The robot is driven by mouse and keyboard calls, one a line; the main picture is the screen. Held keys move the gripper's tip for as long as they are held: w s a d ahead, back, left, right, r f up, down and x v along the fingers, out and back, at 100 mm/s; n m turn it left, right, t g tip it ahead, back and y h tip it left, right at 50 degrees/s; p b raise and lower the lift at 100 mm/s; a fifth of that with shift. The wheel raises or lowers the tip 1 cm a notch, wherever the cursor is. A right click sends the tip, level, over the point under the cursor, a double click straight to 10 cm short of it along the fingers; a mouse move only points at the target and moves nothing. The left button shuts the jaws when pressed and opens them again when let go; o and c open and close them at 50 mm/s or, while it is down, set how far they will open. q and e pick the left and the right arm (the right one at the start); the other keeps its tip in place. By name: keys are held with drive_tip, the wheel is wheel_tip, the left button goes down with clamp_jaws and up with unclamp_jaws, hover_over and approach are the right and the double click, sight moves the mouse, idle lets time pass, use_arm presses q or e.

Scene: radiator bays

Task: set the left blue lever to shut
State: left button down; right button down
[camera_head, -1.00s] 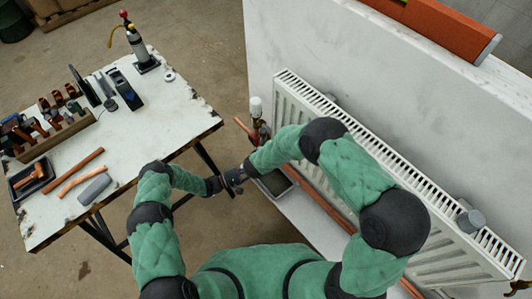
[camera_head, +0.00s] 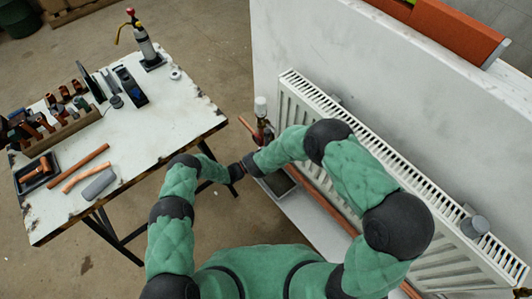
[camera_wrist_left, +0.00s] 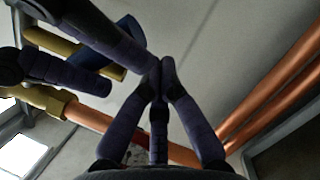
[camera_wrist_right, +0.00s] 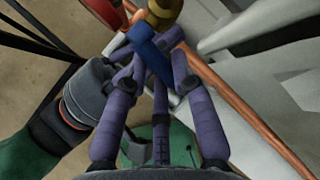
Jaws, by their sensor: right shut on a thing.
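A blue lever (camera_wrist_right: 146,46) sits by a brass valve body (camera_wrist_right: 163,12) low beside the radiator. My right gripper (camera_wrist_right: 160,58) is closed with the lever between its fingers. The lever also shows in the left wrist view (camera_wrist_left: 130,34), partly behind my right gripper's dark fingers. There, a brass fitting (camera_wrist_left: 45,100) joins a copper pipe (camera_wrist_left: 90,121). My left gripper (camera_wrist_left: 162,66) has its fingertips together, with nothing visible between them. In the head view my left gripper (camera_head: 236,172) is close beside my right gripper (camera_head: 249,165); the lever is hidden there.
A white radiator (camera_head: 400,185) hangs on a low wall (camera_head: 340,45) at the right, with copper pipes along its foot. A workbench (camera_head: 150,120) with tools stands at the left. A red part (camera_wrist_right: 104,12) is near the valve. Open floor lies between.

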use_arm(q)
drive_tip(key=shift+s+a+r, duration=0.35)
drive_tip(key=shift+s+a, duration=0.1)
drive_tip(key=shift+s, duration=0.15)
drive_tip(key=shift+s+a+r, duration=0.35)
drive_tip(key=shift+s+a, duration=0.1)
drive_tip(key=shift+s, duration=0.15)
drive_tip(key=shift+s+r, duration=0.1)
drive_tip(key=shift+s, duration=0.05)
drive_tip(key=shift+s+r+n, duration=0.15)
drive_tip(key=shift+s+n, duration=0.2)
drive_tip(key=shift+n, duration=0.05)
use_arm(e)
drive_tip(key=shift+w+d, duration=0.15)
drive_tip(key=shift+d, duration=0.05)
drive_tip(key=c, duration=1.1)
unclamp_jaws()
drive_tip(key=shift+o, duration=0.4)
drive_tip(key=shift+a, duration=0.2)
use_arm(q)
drive_tip(key=shift+s+a, duration=0.1)
use_arm(e)
drive_tip(key=shift+r, duration=0.25)
